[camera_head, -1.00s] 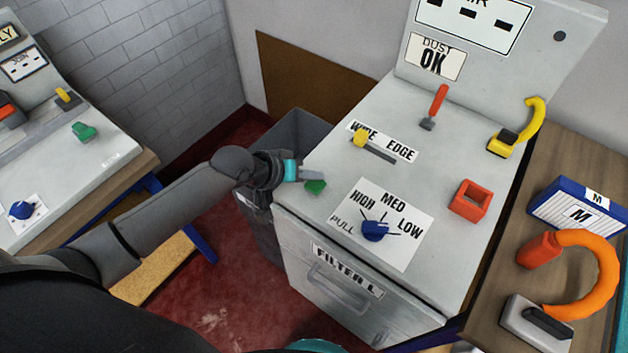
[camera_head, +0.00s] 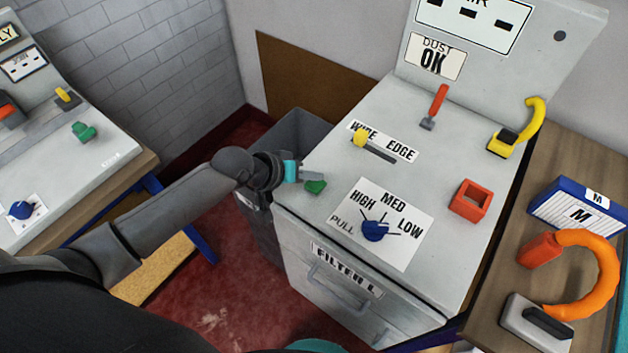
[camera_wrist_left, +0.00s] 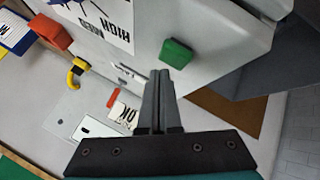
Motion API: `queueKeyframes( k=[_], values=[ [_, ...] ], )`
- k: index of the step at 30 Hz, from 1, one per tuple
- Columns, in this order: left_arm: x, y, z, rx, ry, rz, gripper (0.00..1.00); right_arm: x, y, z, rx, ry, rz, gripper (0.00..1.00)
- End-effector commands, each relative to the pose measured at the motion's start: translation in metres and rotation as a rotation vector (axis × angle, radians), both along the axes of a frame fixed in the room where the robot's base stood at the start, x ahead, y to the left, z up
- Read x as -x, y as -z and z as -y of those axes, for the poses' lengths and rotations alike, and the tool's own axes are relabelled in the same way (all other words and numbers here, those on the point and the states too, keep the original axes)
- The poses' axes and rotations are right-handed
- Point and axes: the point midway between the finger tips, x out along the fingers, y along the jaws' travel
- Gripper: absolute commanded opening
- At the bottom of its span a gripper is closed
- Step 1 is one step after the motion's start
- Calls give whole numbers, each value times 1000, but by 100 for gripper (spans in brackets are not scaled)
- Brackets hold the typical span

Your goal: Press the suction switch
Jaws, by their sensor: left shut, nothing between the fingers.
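A small green switch (camera_head: 315,187) sits at the left edge of the grey machine's top (camera_head: 300,216); no label on it is readable. It also shows in the left wrist view (camera_wrist_left: 176,53), just beyond the fingertips and slightly right. My left gripper (camera_head: 319,177) is shut and empty, reaching in from the left. Its fingers are right beside the green switch, on its far side in the head view. In the wrist view the closed fingertips (camera_wrist_left: 161,73) show a small gap to the switch. I cannot tell whether the switch is pressed. My right gripper is not in view.
A blue knob (camera_head: 375,230), yellow slider (camera_head: 361,138), red lever (camera_head: 434,107), red square piece (camera_head: 470,200) and yellow hooked part (camera_head: 515,129) stand on the machine. A dark bin (camera_head: 297,135) is beside it. A wooden side table with an orange hose (camera_head: 600,270) is right.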

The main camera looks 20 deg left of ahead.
Motion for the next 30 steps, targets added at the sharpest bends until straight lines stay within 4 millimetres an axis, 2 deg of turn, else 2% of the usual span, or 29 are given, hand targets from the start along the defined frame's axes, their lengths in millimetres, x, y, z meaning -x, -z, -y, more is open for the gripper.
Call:
queueKeyframes(
  k=[5, 30],
  values=[
    [0, 6, 0, 1, 0, -1, 0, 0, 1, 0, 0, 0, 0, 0],
    [0, 12, 0, 1, 1, 0, 0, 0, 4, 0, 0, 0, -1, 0]
  ],
)
